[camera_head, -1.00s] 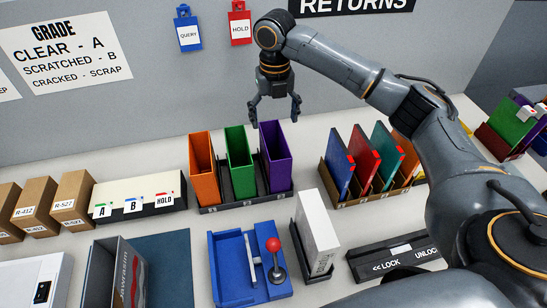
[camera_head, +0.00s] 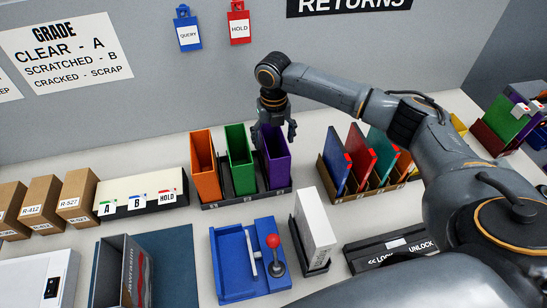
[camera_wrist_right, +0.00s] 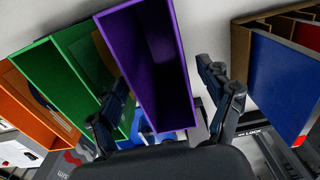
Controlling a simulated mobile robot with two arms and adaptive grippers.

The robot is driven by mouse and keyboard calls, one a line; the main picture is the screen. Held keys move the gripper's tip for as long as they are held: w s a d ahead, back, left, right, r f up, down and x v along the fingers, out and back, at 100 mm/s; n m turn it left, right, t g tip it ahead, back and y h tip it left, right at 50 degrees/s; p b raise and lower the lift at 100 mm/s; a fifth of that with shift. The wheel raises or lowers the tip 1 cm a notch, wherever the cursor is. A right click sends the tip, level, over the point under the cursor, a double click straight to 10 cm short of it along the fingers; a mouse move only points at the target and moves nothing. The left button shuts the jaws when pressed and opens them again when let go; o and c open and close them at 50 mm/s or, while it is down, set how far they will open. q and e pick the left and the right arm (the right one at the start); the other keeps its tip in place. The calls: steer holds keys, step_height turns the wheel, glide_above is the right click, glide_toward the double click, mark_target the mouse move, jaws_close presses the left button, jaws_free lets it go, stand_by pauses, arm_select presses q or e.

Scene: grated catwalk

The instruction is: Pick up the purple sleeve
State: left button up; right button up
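The purple sleeve (camera_head: 279,168) is an upright open-topped box at the right end of a dark rack (camera_head: 222,203), beside the green sleeve (camera_head: 240,160) and the orange sleeve (camera_head: 205,167). My right gripper (camera_head: 274,138) points down at the purple sleeve's top, fingers apart on either side of it. In the right wrist view, the empty-looking purple sleeve (camera_wrist_right: 150,60) lies between the fingers of the open gripper (camera_wrist_right: 168,100). A gap shows beside the right finger; contact at the left finger is unclear. My left gripper is not in view.
A rack of blue, red, teal and orange sleeves (camera_head: 362,157) stands to the right. In front are a blue lever box (camera_head: 237,270) and a white box (camera_head: 316,230) in a dark holder. A grey wall (camera_head: 150,110) rises behind.

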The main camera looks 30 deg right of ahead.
steer(key=c, duration=0.8)
steer(key=shift+r, duration=0.1)
steer(key=shift+c, duration=0.2)
